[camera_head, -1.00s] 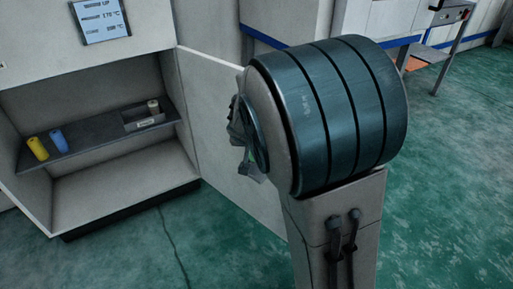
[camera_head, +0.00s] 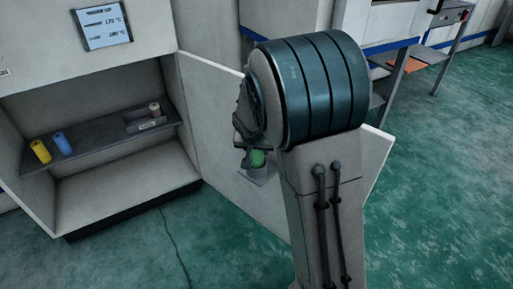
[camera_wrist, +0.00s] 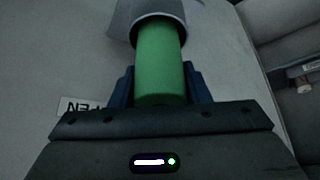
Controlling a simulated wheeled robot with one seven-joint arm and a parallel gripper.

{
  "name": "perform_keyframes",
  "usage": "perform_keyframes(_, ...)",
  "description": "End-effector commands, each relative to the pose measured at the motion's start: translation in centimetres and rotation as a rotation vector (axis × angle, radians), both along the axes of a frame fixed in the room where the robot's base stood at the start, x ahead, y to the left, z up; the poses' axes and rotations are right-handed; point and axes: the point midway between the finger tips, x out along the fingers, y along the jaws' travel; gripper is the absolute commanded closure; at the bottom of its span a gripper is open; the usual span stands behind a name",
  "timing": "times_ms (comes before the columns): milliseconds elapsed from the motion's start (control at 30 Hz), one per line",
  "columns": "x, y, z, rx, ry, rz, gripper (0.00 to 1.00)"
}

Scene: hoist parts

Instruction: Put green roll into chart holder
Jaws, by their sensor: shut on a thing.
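The green roll (camera_wrist: 160,62) stands between the two fingers of my gripper (camera_wrist: 158,76), which is shut on it. The chart holder (camera_wrist: 120,22) is a grey round cup on the open cabinet door. The roll's far end lines up with the holder's dark mouth and appears to be at or just inside it; the depth cannot be told. In the head view the green roll (camera_head: 257,158) shows below my gripper (camera_head: 243,142), upright, right above the grey holder (camera_head: 258,177). My arm hides part of both.
The open cabinet door (camera_head: 205,120) stands beside my arm. On the cabinet shelf (camera_head: 95,150) are a yellow roll (camera_head: 41,151), a blue roll (camera_head: 62,143) and a small grey tray (camera_head: 140,121) with a pale roll (camera_head: 155,109). A label (camera_wrist: 85,107) shows on the door.

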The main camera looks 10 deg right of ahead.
Motion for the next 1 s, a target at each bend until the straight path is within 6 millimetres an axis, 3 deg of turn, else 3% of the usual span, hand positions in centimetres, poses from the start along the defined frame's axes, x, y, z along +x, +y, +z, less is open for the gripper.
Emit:
perform_keyframes(267, 0.7, -0.3, 0.1, 0.042, 0.106, -0.002, 0.86)
perform_keyframes(300, 0.6, -0.2, -1.0, 0.04, 0.106, 0.0, 0.86)
perform_keyframes(367, 0.6, -0.2, -1.4, 0.039, 0.105, 0.001, 0.86)
perform_keyframes(1000, 0.6, -0.2, -2.5, 0.038, 0.101, 0.002, 0.86)
